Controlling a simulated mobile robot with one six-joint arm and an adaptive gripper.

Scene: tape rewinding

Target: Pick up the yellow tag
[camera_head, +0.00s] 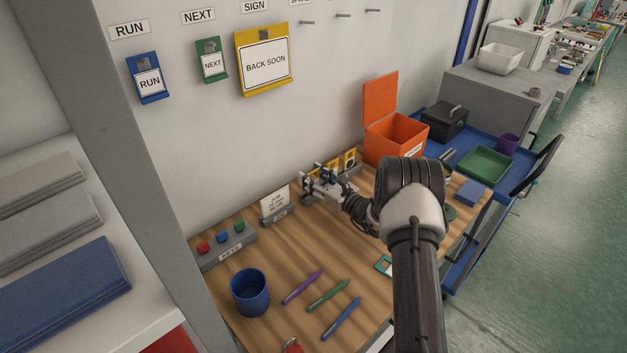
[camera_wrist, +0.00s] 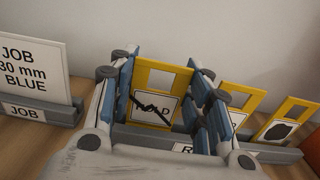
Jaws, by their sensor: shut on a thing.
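A yellow tag (camera_wrist: 160,76) with a square window, a white label reading HOLD and a black scribble across it is between the blue-padded fingers of my gripper (camera_wrist: 166,92) in the wrist view. The fingers are shut on its side edges. Its lower end is hidden, so I cannot tell whether it still touches the grey rack (camera_wrist: 262,152). Two more yellow tags (camera_wrist: 226,97) (camera_wrist: 290,120) stand in the rack to the right; the farthest bears a black blot. In the head view my gripper (camera_head: 322,178) is at the left part of the rack, near the wall.
A job card (camera_wrist: 32,70) in a grey stand is left of my gripper. An orange open box (camera_head: 396,136) stands right of the rack. A blue cup (camera_head: 250,290), several pens and a block with coloured pieces (camera_head: 225,248) are on the wooden table (camera_head: 285,255). Signs hang on the wall.

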